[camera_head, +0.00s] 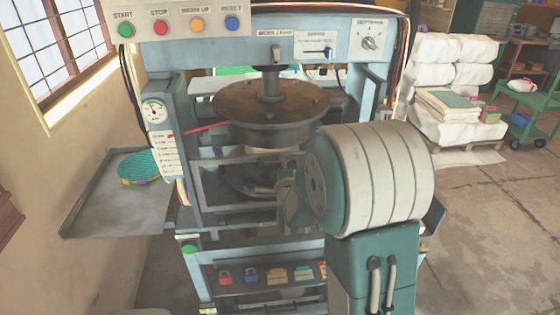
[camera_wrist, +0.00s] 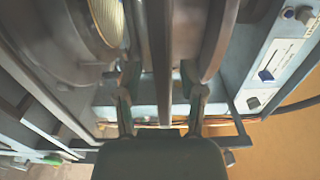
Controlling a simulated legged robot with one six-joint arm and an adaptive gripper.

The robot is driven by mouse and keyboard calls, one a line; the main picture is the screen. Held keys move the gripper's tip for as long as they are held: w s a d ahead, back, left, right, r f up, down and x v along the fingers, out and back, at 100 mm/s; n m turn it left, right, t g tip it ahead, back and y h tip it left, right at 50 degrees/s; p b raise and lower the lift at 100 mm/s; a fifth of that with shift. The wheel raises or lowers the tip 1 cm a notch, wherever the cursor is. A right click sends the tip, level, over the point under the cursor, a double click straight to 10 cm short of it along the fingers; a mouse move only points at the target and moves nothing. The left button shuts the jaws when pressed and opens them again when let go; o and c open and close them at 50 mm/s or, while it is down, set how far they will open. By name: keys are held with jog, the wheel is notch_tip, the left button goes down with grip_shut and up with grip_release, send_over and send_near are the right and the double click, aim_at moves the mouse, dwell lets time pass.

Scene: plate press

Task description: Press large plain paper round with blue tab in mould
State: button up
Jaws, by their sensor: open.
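The press's dark round upper platen (camera_head: 268,112) hangs on its ram, with a clear gap below it. A round dark mould (camera_head: 250,182) sits under it in the frame, partly hidden by my arm. A pale round edge shows at the mould; in the wrist view a ribbed cream round (camera_wrist: 106,20) lies inside a metal ring. I cannot make out a blue tab on it. My gripper (camera_wrist: 161,98) is open, its two fingers apart on either side of a grey bar, with nothing seen held. In the head view my arm hides most of it.
A control box has green start (camera_head: 125,30) and red stop (camera_head: 160,27) buttons. A slide switch (camera_head: 329,53) and dial (camera_head: 369,43) are on the top beam. A teal round stack (camera_head: 140,167) lies on the left side tray (camera_head: 118,212). Press posts flank the opening.

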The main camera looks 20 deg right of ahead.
jog(key=shift+s+a, duration=0.1)
jog(key=shift+a, duration=0.05)
grip_shut()
notch_tip(320, 180, up, 19)
jog(key=shift+f, duration=0.2)
dwell(0.4)
grip_release()
jog(key=v, duration=1.2)
jog(key=shift+f, duration=0.1)
